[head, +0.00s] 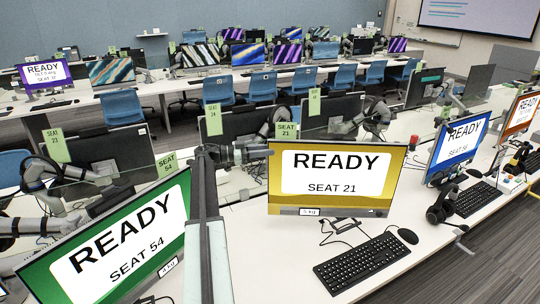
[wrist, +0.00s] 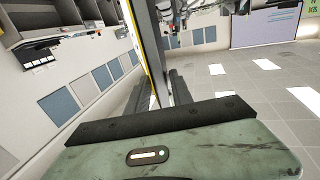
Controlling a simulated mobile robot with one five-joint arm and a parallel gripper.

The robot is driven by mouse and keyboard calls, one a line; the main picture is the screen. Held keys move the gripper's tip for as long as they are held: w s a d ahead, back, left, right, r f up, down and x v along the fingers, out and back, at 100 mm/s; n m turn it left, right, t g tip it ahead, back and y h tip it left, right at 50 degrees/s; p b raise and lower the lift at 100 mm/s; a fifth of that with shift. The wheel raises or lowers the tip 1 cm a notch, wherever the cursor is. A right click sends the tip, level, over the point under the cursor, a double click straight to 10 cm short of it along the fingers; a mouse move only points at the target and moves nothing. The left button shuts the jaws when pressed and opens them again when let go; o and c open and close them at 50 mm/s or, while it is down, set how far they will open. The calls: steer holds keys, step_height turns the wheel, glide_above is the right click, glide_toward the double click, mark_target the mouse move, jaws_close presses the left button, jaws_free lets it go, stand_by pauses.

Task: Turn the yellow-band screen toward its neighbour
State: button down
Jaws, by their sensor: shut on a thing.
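The yellow-band screen (head: 388,187), reading READY and SEAT 21, stands upright on the near white desk and faces mostly toward me. My gripper (head: 262,153) reaches in from the left and is shut on its upper left edge. In the wrist view the screen (wrist: 152,50) shows nearly edge-on, between the two dark fingers of my gripper (wrist: 161,92). On its left is a green screen (head: 50,282) reading SEAT 54, tilted in the picture. On its right is a blue screen (head: 432,170), angled toward the left. The screen's stand is mostly hidden.
A keyboard (head: 362,262) and a mouse (head: 407,236) lie in front of the yellow-band screen. A headset (head: 441,208) stands to the right. Dark monitors (head: 232,122) with seat tags stand close behind. An orange screen (head: 522,112) is farther right.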

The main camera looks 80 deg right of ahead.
steer(key=shift+w+d+r, duration=0.1)
steer(key=shift+d+r, duration=0.05)
steer(key=shift+d, duration=0.2)
steer(key=c, duration=1.5)
jaws_free()
steer(key=shift+c, duration=0.2)
steer(key=o, duration=0.3)
steer(key=shift+d+f, duration=0.25)
steer(key=shift+d, duration=0.05)
steer(key=shift+a, duration=0.15)
step_height(320, 180, up, 5)
steer(key=p, duration=0.5)
steer(key=s+a, duration=0.2)
steer(key=a, duration=1.4)
steer(key=shift+s, duration=0.15)
